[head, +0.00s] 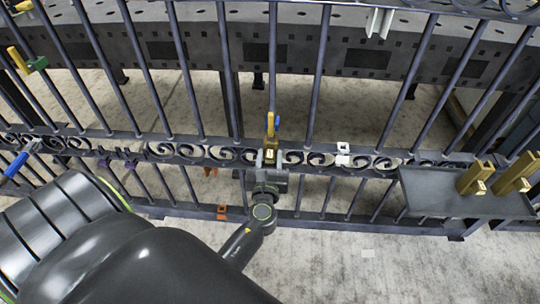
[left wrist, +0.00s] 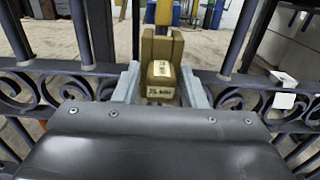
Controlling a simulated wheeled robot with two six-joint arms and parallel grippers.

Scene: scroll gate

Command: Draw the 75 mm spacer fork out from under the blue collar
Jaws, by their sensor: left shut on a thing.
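The brass-coloured spacer fork (head: 270,148) stands at the scroll band on a gate bar. In the left wrist view the fork (left wrist: 162,78) faces me, and its block carries a label that seems to read 75 MM. My left gripper (head: 270,160) is shut on the fork, with one pale finger on each side; the left wrist view shows the gripper (left wrist: 160,88) from behind. The blue collar (head: 277,122) shows just above the fork in the head view, on the same bar. Whether fork and collar touch is hidden. My right gripper is not in view.
Upright bars and the scroll band (head: 200,153) of the gate run across. A grey tray (head: 450,205) at the right holds brass forks (head: 475,178). A white block (head: 343,150) sits on the band just right of my gripper. An orange clip (head: 222,211) is on the lower rail.

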